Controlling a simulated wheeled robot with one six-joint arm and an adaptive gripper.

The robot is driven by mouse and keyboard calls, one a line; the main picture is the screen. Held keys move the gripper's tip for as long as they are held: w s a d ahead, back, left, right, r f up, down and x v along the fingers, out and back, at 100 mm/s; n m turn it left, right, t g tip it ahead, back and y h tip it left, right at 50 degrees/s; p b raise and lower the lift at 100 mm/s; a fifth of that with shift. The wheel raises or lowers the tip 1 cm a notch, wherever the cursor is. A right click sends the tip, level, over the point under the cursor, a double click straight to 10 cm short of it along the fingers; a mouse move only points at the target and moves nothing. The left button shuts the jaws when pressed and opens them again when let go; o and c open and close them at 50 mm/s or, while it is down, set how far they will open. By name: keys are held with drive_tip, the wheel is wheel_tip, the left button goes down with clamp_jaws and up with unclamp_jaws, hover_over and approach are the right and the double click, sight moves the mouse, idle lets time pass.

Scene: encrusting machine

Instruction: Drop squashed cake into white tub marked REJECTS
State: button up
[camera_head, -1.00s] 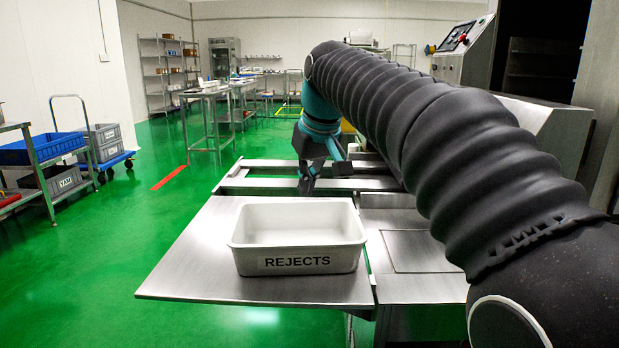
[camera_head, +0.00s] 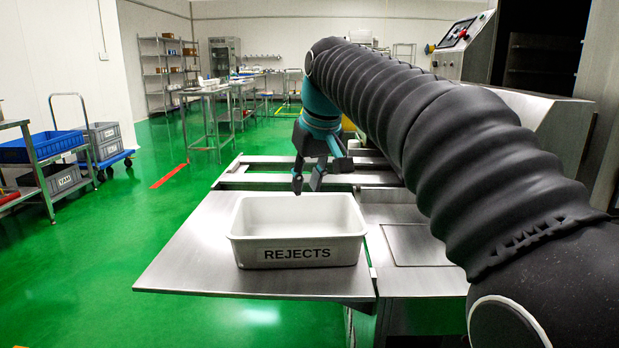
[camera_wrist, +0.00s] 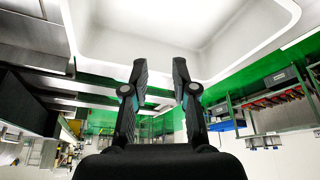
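The white tub (camera_head: 297,254) marked REJECTS stands upright on a steel side plate. The part of its inside that shows in the head view looks empty; its near wall hides some of the floor. My gripper (camera_head: 307,184) hangs above the tub's far rim, pointing down. The tub fills the top of the wrist view (camera_wrist: 190,68), just beyond the fingertips. My gripper (camera_wrist: 159,68) is open there, with a clear gap and nothing between the fingers. I see no squashed cake in either view.
The steel side plate (camera_head: 185,262) is bare left of the tub. Steel rails (camera_head: 265,180) lie behind the tub. The machine's control panel (camera_head: 457,33) is at the upper right. A trolley with a blue crate (camera_head: 40,148) stands far left on open green floor.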

drive_tip(key=v, duration=1.1)
drive_tip(key=shift+r, duration=0.25)
drive_tip(key=shift+s, duration=0.15)
drive_tip(key=s+d+f+m, duration=0.1)
drive_tip(key=s+d+f, duration=0.3)
drive_tip(key=s+f, duration=0.3)
drive_tip(key=s+d+f+m+t+h+p, duration=0.1)
drive_tip(key=s+d+f, duration=0.4)
drive_tip(key=f, duration=0.8)
drive_tip(key=s+d+f+m+h, duration=0.1)
drive_tip(key=s+d+f+m, duration=0.2)
drive_tip(key=s+f, duration=0.7)
drive_tip(key=shift+s+d+f+t, duration=0.35)
drive_tip(key=shift+s+d, duration=0.25)
drive_tip(key=shift+d, duration=0.55)
